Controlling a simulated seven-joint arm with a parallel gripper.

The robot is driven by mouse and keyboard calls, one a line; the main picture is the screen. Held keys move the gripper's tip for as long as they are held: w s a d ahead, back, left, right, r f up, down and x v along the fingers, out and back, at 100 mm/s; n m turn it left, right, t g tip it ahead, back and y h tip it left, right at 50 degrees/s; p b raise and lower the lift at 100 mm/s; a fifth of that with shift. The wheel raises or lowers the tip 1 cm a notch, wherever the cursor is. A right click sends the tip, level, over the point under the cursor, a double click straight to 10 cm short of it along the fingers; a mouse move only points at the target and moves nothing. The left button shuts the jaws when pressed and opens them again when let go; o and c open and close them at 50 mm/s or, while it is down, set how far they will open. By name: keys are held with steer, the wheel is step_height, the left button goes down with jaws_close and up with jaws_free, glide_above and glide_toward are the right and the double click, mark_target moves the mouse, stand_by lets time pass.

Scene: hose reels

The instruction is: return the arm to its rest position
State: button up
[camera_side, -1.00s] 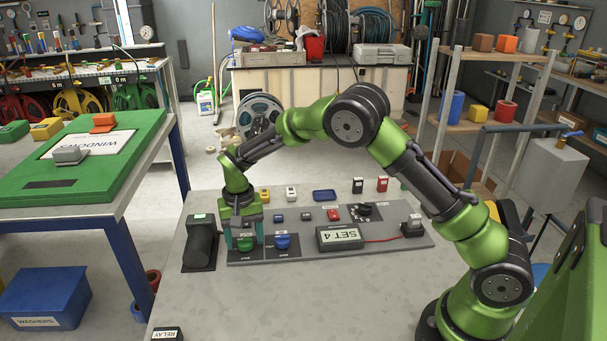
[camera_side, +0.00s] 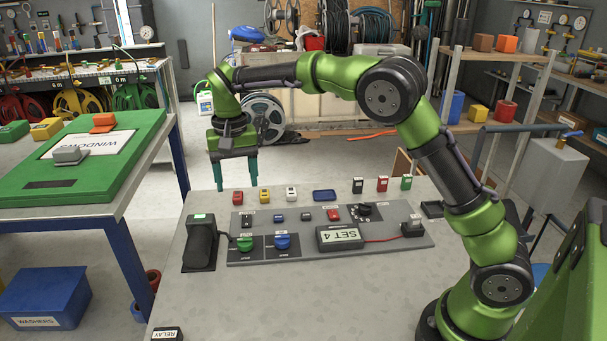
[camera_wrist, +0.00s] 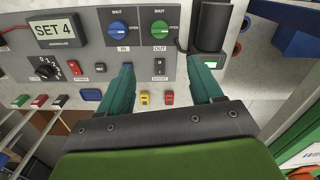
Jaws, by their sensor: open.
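My arm is raised over the grey table (camera_side: 250,300). My gripper (camera_side: 236,186) hangs in the air above the back left part of the table, pointing down. Its two teal fingers are apart, with nothing between them. In the wrist view my gripper (camera_wrist: 160,85) is also open and empty. Below is the grey control panel (camera_side: 300,222) with a green knob (camera_side: 245,243), a blue knob (camera_side: 283,241) and a controller reading SET 4 (camera_side: 340,236). In the wrist view both the green knob (camera_wrist: 160,29) and blue knob (camera_wrist: 118,27) are clear of the fingers.
Small red (camera_side: 238,197), yellow (camera_side: 264,195) and white (camera_side: 291,194) blocks stand behind the panel. A black device (camera_side: 200,243) stands left of it. A bench with a green board (camera_side: 90,150) is at the left, a shelf rack (camera_side: 480,125) at the right. The front table area is mostly clear.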

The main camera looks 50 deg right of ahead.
steer(key=shift+r, duration=0.15)
steer(key=s+d+r+n+t+y, duration=0.1)
steer(key=s+r+t, duration=0.1)
steer(key=s, duration=1.1)
steer(key=s+d+r+n+t+y, duration=0.1)
steer(key=s+t, duration=0.4)
steer(key=s, duration=0.8)
steer(key=shift+s+d+r+n, duration=0.35)
steer(key=shift+d+r+n, duration=0.2)
steer(key=shift+r, duration=0.65)
